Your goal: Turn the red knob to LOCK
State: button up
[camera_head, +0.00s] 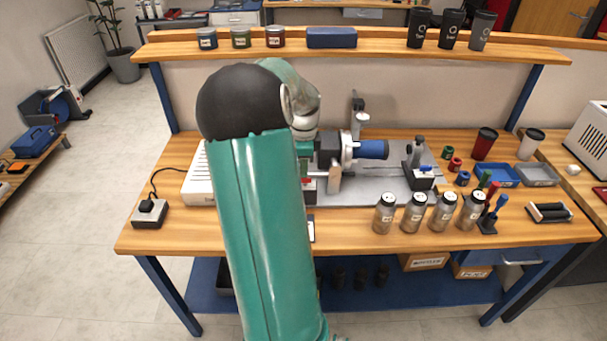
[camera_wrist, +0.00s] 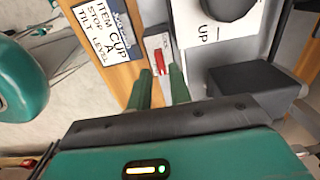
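The red knob (camera_wrist: 160,60) shows in the wrist view as a narrow red bar on a pale grey block, just beyond my fingertips. My gripper (camera_wrist: 160,72) has two green fingers standing apart, with a gap between them, and the red knob lies in line with that gap. I cannot tell whether the fingertips reach around it.
A card reading ITEM CUP, STOP A, TILT LEVEL (camera_wrist: 98,30) lies left of the fingers. A white plate marked UP (camera_wrist: 205,35) and a dark block (camera_wrist: 250,88) are to the right. Several steel tumblers (camera_head: 414,212) stand along the bench front (camera_head: 370,241).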

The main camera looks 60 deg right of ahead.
aim_at(305, 182)
jog(key=shift+f, duration=1.75)
jog(key=shift+c, duration=0.4)
grip_shut()
